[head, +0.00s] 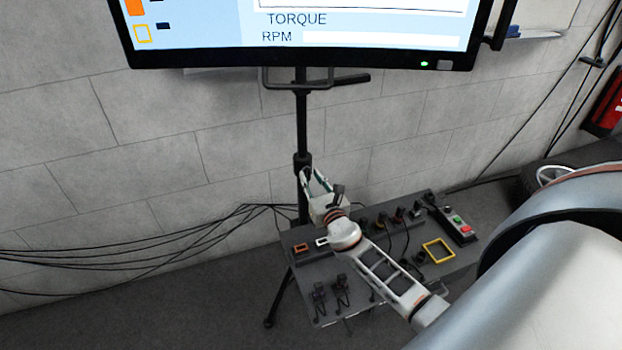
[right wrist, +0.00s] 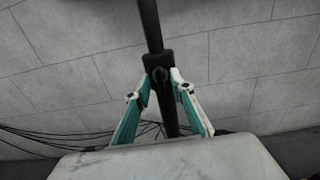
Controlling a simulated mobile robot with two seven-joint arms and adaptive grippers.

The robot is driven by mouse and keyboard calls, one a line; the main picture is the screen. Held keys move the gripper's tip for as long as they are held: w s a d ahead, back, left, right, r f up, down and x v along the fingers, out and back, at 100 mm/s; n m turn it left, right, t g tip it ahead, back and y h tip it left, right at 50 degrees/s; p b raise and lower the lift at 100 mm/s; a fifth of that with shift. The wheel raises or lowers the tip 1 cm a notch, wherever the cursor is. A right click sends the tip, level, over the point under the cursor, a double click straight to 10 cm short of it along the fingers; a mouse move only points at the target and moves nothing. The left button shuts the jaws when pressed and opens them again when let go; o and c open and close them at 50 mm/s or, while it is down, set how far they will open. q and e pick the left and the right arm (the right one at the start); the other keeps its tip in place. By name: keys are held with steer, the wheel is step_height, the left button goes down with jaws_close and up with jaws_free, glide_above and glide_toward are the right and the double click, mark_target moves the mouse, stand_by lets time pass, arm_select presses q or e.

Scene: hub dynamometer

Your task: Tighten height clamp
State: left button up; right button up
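The height clamp is a black collar (head: 302,161) on the thin black pole (head: 301,125) of the monitor stand. In the right wrist view the clamp (right wrist: 158,64) sits straight ahead, with a small rounded dark part on its front. My right gripper (head: 314,180) is just below and in front of the clamp in the head view. Its white and green fingers (right wrist: 161,84) are apart, one on each side of the pole and the clamp's lower part. I cannot tell whether either fingertip touches the clamp. My left gripper is not in view.
A large monitor (head: 300,35) hangs on the stand above. A grey bench panel (head: 410,285) with connectors, a yellow frame (head: 438,251) and a button box (head: 455,222) lies beneath my right arm. Black cables (head: 140,255) run along the wall at left.

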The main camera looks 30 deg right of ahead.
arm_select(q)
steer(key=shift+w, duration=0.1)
arm_select(e)
jaws_close()
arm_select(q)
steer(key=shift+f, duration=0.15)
arm_select(e)
steer(key=shift+m, duration=0.4)
arm_select(q)
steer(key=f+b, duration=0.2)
steer(key=b, duration=0.1)
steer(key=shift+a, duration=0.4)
arm_select(e)
steer(key=m, duration=1.7)
steer(key=shift+d+f, duration=0.15)
steer(key=shift+d, duration=0.1)
steer(key=shift+s+m, duration=0.1)
steer(key=shift+m, duration=0.3)
jaws_free()
